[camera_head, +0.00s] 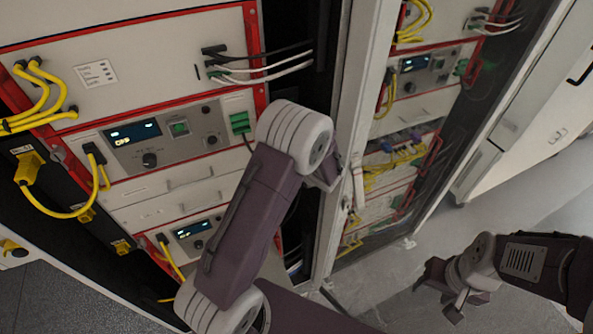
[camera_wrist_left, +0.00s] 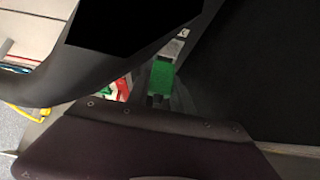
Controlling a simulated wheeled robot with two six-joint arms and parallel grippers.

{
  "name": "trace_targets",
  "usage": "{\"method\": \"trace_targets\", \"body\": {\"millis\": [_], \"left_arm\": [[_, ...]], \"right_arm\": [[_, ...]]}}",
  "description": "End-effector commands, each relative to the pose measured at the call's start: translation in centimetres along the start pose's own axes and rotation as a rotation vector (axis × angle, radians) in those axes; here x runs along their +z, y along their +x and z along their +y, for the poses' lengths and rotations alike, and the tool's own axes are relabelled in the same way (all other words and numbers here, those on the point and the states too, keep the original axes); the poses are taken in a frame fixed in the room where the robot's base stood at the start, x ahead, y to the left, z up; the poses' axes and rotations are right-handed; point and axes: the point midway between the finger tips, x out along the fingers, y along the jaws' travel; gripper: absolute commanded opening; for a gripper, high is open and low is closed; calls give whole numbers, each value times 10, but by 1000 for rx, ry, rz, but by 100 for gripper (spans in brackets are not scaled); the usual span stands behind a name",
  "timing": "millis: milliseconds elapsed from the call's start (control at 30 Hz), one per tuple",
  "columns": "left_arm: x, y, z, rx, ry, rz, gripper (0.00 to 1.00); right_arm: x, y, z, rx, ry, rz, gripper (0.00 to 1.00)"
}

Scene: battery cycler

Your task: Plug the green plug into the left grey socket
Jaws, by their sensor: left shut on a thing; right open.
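My left arm reaches up across the middle of the head view, and its gripper (camera_head: 326,174) is mostly hidden behind my wrist, near the cabinet's upright frame. In the left wrist view, a green block, the green plug (camera_wrist_left: 161,78), sits between the dark fingers of this gripper, which is shut on it. A small light grey piece (camera_wrist_left: 172,49) shows just beyond the plug; I cannot tell whether it is a socket or whether they touch. The left grey socket cannot be made out in the head view. My right gripper (camera_head: 455,290) is open and empty over the floor at lower right.
A red-edged rack unit (camera_head: 180,130) with yellow cables stands at left, with another green connector (camera_head: 240,122) on its panel. A second rack (camera_head: 425,75) stands behind the pale upright frame (camera_head: 352,100). Floor (camera_head: 400,265) is clear between the arms.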

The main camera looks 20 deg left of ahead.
Motion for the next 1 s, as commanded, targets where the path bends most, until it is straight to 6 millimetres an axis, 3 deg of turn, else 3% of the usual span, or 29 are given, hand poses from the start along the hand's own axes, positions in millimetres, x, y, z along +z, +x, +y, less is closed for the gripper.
{"method": "trace_targets", "body": {"millis": [700, 733, 800, 1000], "left_arm": [[6, 6, 0, 0, 0, 1, 4], [6, 6, 0, 0, 0, 1, 33], [6, 6, 0, 0, 0, 1, 52], [6, 6, 0, 0, 0, 0, 52]], "right_arm": [[0, 1, 0, 0, 0, 0, 49], [0, 1, 0, 0, 0, 0, 49], [0, 1, 0, 0, 0, 0, 49], [0, 1, 0, 0, 0, 0, 49]]}}
